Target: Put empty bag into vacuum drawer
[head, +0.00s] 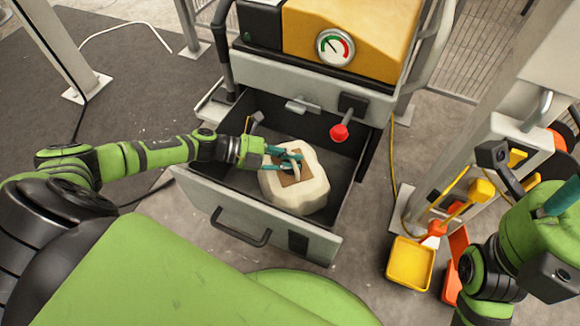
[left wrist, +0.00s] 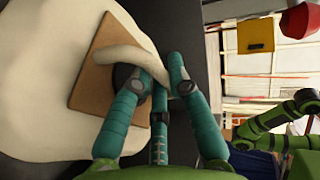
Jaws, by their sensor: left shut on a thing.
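The cream bag (head: 305,194), with a square brown patch, sits inside the pulled-out vacuum drawer (head: 262,222), toward its right side. It looks plump and rounded. My left gripper (head: 284,158) reaches over the drawer's left side, above the bag's top. In the left wrist view my left gripper (left wrist: 160,72) is shut on the bag's cream loop handle (left wrist: 126,56), beside the brown patch (left wrist: 98,62). The bag's underside is hidden, so I cannot tell how it touches the drawer floor. My right gripper (head: 562,198) is partly cut off at the right edge.
The yellow and grey machine with a dial gauge (head: 335,47) stands behind the drawer. A red knob (head: 339,133) hangs above its back right. A yellow scoop (head: 410,263) and tools are at the right. Dark floor at the left is mostly clear.

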